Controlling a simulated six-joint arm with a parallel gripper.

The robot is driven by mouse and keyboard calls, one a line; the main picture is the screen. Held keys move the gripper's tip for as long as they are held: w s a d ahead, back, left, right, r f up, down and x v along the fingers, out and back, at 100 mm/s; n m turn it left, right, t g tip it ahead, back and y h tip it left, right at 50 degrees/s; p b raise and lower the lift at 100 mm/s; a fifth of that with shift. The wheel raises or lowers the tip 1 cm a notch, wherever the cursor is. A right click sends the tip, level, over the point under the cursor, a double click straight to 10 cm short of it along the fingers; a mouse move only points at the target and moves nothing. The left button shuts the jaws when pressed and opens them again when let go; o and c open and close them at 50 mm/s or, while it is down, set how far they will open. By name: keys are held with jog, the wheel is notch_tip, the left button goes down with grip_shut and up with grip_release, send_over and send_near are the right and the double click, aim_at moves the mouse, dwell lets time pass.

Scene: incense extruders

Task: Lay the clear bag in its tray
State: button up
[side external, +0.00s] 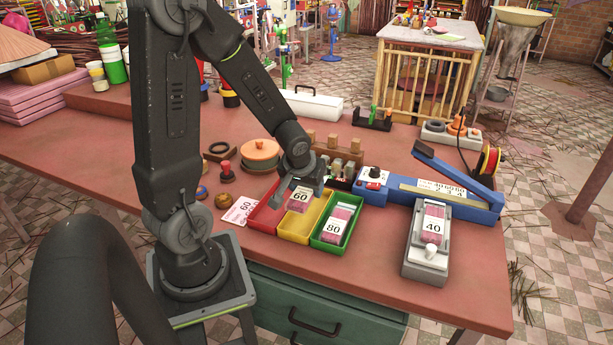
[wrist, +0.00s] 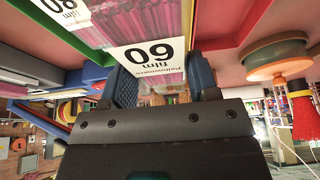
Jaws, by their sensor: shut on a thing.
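My gripper (side external: 306,187) is shut on a clear bag (side external: 299,199) of pink sticks with a white label reading 60. In the wrist view the bag (wrist: 150,58) sits between my two fingers (wrist: 162,82), label showing. It is at the back part of the yellow tray (side external: 293,227); whether it touches the floor I cannot tell. The red tray (side external: 261,216) is on the left and looks empty. The green tray (side external: 324,246) is on the right, with a bag labelled 80 (side external: 337,224) in it.
A bag labelled 40 (side external: 433,224) lies on a grey device (side external: 425,266) at the right. A blue sealer with a raised arm (side external: 455,182) stands behind it. A 60 card (side external: 239,211) lies left of the red tray. An orange-lidded pot (side external: 260,153) stands behind the trays.

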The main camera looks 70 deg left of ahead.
jog(key=shift+f, duration=2.95)
jog(key=o, duration=0.9)
